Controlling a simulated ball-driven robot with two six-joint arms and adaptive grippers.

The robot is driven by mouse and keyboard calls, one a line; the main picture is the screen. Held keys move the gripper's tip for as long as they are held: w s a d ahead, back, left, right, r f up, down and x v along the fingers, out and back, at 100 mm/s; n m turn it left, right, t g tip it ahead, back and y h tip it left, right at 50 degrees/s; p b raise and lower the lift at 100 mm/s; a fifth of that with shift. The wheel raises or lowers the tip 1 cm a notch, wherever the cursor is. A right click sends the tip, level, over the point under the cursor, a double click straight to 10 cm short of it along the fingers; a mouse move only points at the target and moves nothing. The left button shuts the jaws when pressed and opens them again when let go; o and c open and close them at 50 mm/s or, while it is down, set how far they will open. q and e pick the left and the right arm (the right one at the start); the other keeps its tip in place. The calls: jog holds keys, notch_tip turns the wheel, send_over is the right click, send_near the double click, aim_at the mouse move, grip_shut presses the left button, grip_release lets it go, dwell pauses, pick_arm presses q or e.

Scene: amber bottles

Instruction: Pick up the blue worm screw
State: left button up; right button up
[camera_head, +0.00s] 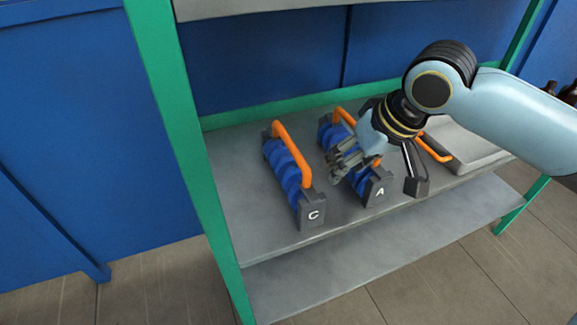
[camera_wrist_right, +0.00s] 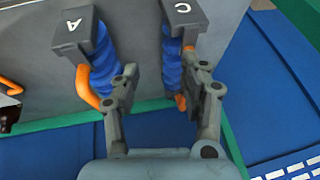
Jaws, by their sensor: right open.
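Two blue worm screws, each with dark end blocks and an orange handle, lie on the grey shelf. The one marked C (camera_head: 287,172) is on the left and also shows in the right wrist view (camera_wrist_right: 172,62). The one marked A (camera_head: 358,182) is to its right, partly hidden by my right gripper (camera_head: 376,182), and also shows in the wrist view (camera_wrist_right: 102,62). My right gripper is open and empty, with its fingers spread above screw A in the head view. I cannot tell whether it touches anything. My left gripper is out of view.
A grey tray (camera_head: 470,148) with an orange handle (camera_head: 434,147) beside it is at the right of the shelf (camera_head: 250,215). Green posts (camera_head: 180,130) and an upper shelf (camera_head: 250,8) frame the space. The shelf's front left is clear.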

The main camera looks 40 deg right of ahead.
aim_at(291, 141)
jog(key=w, duration=0.4)
jog(key=w+a, duration=0.1)
jog(key=w, duration=0.2)
jog(key=w+a, duration=0.1)
jog(key=w, duration=0.3)
jog(key=shift+w+r, duration=0.35)
jog(key=shift+r, duration=0.05)
jog(key=shift+w+a+f, duration=0.1)
jog(key=shift+w, duration=0.1)
jog(key=b+x, duration=0.1)
jog(key=x, duration=0.4)
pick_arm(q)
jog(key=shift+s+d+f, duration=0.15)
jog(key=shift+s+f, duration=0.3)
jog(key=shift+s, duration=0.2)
pick_arm(e)
grip_shut()
